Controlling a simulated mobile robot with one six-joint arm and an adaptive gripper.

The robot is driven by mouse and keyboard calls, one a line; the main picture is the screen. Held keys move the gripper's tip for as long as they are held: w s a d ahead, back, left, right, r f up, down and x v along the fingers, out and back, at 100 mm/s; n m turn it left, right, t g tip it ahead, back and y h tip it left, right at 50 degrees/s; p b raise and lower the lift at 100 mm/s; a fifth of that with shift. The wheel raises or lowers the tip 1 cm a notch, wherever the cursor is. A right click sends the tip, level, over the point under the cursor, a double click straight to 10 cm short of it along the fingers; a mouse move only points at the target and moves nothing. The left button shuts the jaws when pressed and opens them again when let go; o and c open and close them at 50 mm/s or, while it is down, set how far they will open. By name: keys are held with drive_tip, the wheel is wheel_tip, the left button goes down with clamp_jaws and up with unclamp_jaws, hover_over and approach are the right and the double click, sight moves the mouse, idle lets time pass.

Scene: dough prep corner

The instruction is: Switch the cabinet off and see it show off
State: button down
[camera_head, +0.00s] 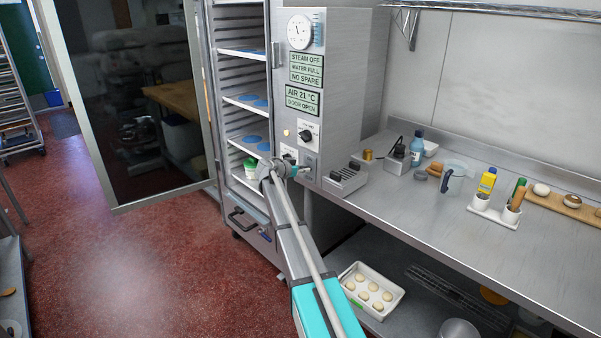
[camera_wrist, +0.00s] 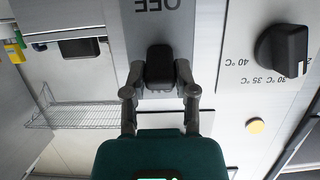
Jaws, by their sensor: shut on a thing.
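The steel cabinet (camera_head: 345,75) stands with its glass door (camera_head: 140,110) swung open to the left. Its upper panels (camera_head: 306,68) read STEAM OFF, WATER FULL and NO SPARE; the lower panel (camera_head: 302,101) reads AIR 21 °C and DOOR OPEN. My gripper (camera_wrist: 160,72) is shut on a black switch handle (camera_wrist: 160,62) on a grey plate. An OFF label (camera_wrist: 158,5) appears upside down beyond the handle; any ON label is hidden. In the head view my gripper (camera_head: 302,170) is at the cabinet's lower front, its fingers hard to make out.
A black temperature dial (camera_wrist: 282,50) and a round amber lamp (camera_wrist: 256,126) are beside the switch; whether the lamp is lit is unclear. A grey box (camera_head: 346,180) sits on the steel counter (camera_head: 440,213) close by, with bottles and cups further right. Open floor (camera_head: 170,260) lies left.

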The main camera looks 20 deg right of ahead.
drive_tip(key=shift+s+d+f+t+h+b, duration=0.15)
drive_tip(key=shift+f+h+b, duration=0.35)
drive_tip(key=shift+b, duration=0.7)
drive_tip(key=shift+a+f+t+h+b, duration=0.25)
drive_tip(key=shift+h+b, duration=0.35)
drive_tip(key=shift+b, duration=0.6)
drive_tip(key=h+b, duration=0.1)
drive_tip(key=b, duration=0.2)
drive_tip(key=f+t+h+b, duration=0.1)
drive_tip(key=h+b, duration=0.1)
drive_tip(key=b, duration=0.2)
drive_tip(key=h+b, duration=0.2)
drive_tip(key=b, duration=0.1)
drive_tip(key=shift+d+f+t+b, duration=0.25)
drive_tip(key=shift+f+t+b, duration=0.05)
drive_tip(key=shift+f+b, duration=0.1)
drive_tip(key=shift+h+b, duration=0.75)
drive_tip(key=shift+h, duration=0.05)
drive_tip(key=c, duration=0.5)
unclamp_jaws()
drive_tip(key=shift+d+r, duration=0.1)
drive_tip(key=shift+o, duration=0.5)
drive_tip(key=shift+t, duration=0.4)
